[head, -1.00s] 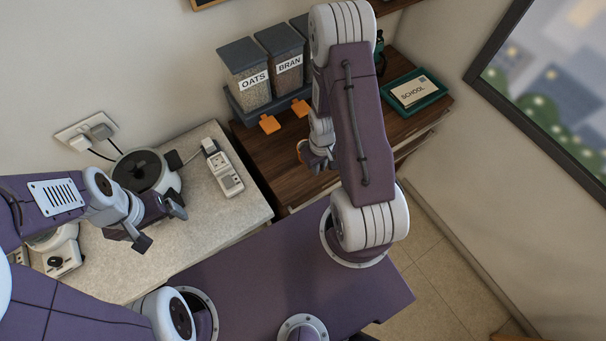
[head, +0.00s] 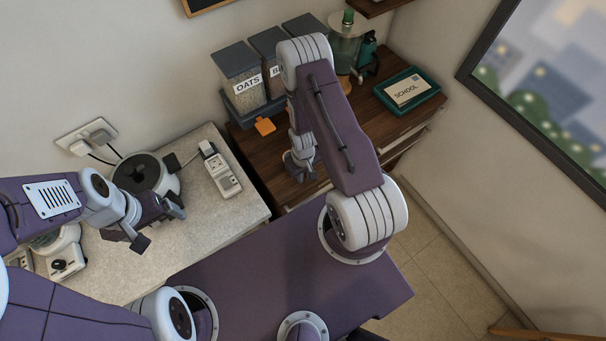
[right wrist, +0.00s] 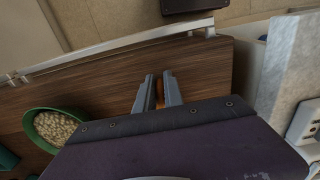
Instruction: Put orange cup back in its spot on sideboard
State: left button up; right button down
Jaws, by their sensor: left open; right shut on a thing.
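The orange cup (right wrist: 159,92) shows as a small orange strip between the two fingers of my right gripper (right wrist: 158,88) in the right wrist view. The gripper is shut on it, and the fingers hide most of the cup. In the head view my right gripper (head: 300,170) is over the front left part of the dark wooden sideboard (head: 362,128); a sliver of orange shows beside it. Whether the cup touches the wood, I cannot tell. My left gripper (head: 159,225) is open and empty above the pale counter (head: 205,210).
A green-rimmed bowl of beige pieces (right wrist: 55,130) shows in the wrist view. A power strip (head: 222,172) lies on the counter.

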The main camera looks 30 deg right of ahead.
jog(key=c, duration=1.5)
grip_release()
jog(key=shift+a+f, duration=0.1)
jog(key=shift+o, duration=0.2)
